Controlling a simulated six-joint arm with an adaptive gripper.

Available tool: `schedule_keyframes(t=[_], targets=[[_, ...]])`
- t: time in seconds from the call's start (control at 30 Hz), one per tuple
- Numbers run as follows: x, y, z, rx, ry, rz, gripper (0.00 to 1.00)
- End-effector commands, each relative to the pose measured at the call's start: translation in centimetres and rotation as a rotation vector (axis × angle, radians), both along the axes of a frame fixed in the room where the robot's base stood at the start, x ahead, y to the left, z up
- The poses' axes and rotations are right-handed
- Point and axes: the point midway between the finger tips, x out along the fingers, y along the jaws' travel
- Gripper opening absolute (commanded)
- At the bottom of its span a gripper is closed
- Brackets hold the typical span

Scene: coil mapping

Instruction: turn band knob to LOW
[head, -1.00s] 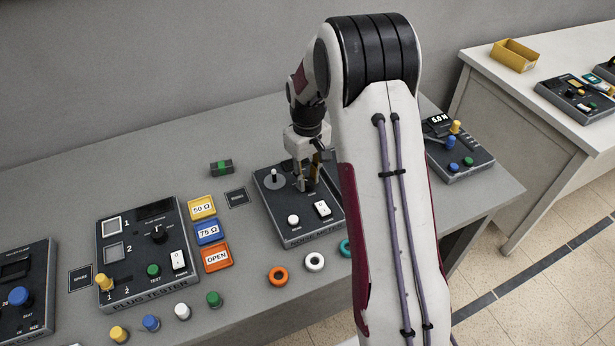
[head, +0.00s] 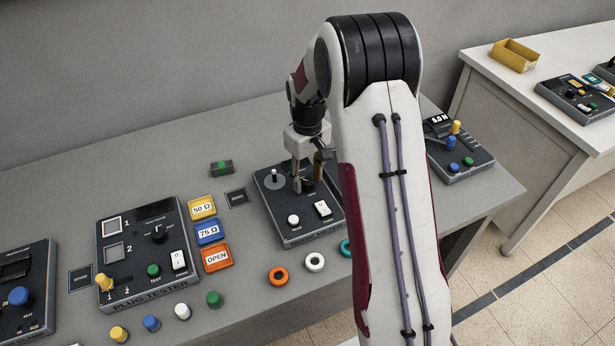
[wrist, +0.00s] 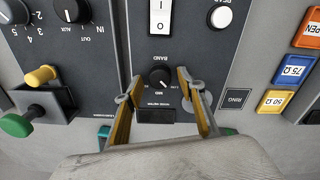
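The band knob (wrist: 161,77) is a small dark round knob on the dark meter box (head: 308,228), above its small display in the wrist view. Small lettering beside it appears to read MID. Its pointer is too small to read surely. My gripper (wrist: 155,88) is open, with one yellow-padded finger on each side of the knob. Gaps show between fingers and knob, though I cannot tell the height of the fingertips over the panel. In the head view my gripper (head: 308,186) is low over the back part of the box, and its fingers largely hide the knob.
The box also has a white button (head: 294,219) and a rocker switch (head: 322,208). A plug tester (head: 150,255) and coloured cards (head: 207,232) lie left. Orange and white rings (head: 278,277) lie in front.

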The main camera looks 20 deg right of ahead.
Motion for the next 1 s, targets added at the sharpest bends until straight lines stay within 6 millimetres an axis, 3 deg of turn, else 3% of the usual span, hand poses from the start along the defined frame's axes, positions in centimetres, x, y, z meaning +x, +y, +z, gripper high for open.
schedule_keyframes(t=[0.6, 1.0], targets=[[0.1, 0.0, 6.3, -0.001, -0.004, 0.0, 0.39], [0.0, 0.0, 7.2, 0.0, -0.003, 0.0, 0.39]])
